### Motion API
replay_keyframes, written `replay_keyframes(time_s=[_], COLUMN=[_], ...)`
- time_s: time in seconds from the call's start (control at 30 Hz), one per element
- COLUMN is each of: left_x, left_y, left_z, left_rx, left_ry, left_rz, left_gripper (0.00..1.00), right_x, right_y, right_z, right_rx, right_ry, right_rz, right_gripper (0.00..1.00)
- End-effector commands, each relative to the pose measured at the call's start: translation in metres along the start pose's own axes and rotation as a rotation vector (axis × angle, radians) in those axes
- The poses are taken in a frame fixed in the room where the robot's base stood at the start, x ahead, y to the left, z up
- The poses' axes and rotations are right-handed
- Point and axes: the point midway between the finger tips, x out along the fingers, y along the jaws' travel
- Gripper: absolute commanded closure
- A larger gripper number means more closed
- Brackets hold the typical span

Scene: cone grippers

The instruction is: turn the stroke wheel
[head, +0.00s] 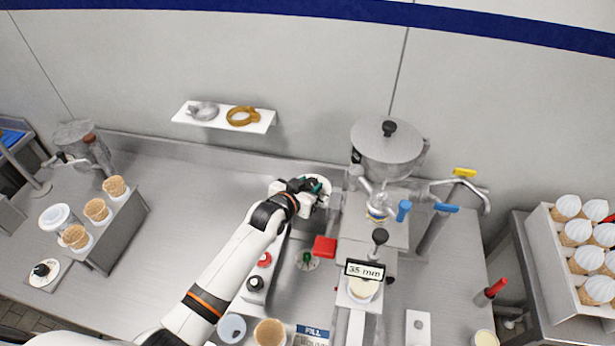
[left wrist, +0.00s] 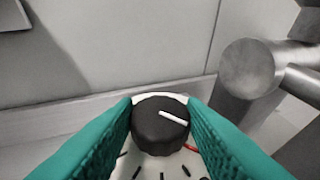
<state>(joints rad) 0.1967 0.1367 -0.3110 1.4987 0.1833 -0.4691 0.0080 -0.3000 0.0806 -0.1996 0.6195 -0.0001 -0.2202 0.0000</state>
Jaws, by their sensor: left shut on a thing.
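The stroke wheel is a black round knob (left wrist: 160,128) with a white pointer line, on a white dial with black tick marks and a red mark. In the left wrist view the teal fingers of my left gripper (left wrist: 162,125) touch it on both sides, shut on it. The pointer slants toward the lower right. In the head view my left gripper (head: 318,188) is at the white dial, whose rim shows behind it; the knob itself is hidden there. My right gripper is not in view.
A steel hopper (head: 387,150) with a lid stands right of the gripper. A red block (head: 324,247) and a "35 mm" sign (head: 365,270) are nearer. A wall shelf (head: 224,117) holds two rings. Cones stand in a holder (head: 120,230) at left. Bare counter (head: 190,215) lies between.

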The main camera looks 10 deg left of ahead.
Motion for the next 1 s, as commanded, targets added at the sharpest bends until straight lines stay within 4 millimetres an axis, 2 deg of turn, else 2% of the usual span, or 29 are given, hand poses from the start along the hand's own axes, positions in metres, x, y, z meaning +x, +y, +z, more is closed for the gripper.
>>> replay_keyframes(time_s=[0.1, 0.53, 0.57, 0.7, 1.0], left_x=[-0.0002, 0.0003, 0.0003, 0.0003, -0.0009], left_y=[-0.0014, -0.0006, -0.0006, -0.0005, -0.0004], left_z=[0.0012, 0.0, 0.0001, 0.0001, -0.0002], left_rx=[-0.011, -0.012, -0.011, -0.011, -0.012], left_ry=[-0.002, -0.002, -0.002, -0.002, -0.002], left_rz=[0.022, 0.034, 0.034, 0.034, 0.034], left_gripper=[0.86, 0.86, 0.61, 0.42, 0.42], right_x=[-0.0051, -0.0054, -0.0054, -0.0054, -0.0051], right_y=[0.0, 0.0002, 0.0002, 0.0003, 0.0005], right_z=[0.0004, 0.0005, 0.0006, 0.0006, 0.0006], right_rx=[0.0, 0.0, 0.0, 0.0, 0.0], right_ry=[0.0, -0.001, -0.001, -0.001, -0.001], right_rz=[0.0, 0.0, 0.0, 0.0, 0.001], right_gripper=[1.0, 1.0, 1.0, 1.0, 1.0])
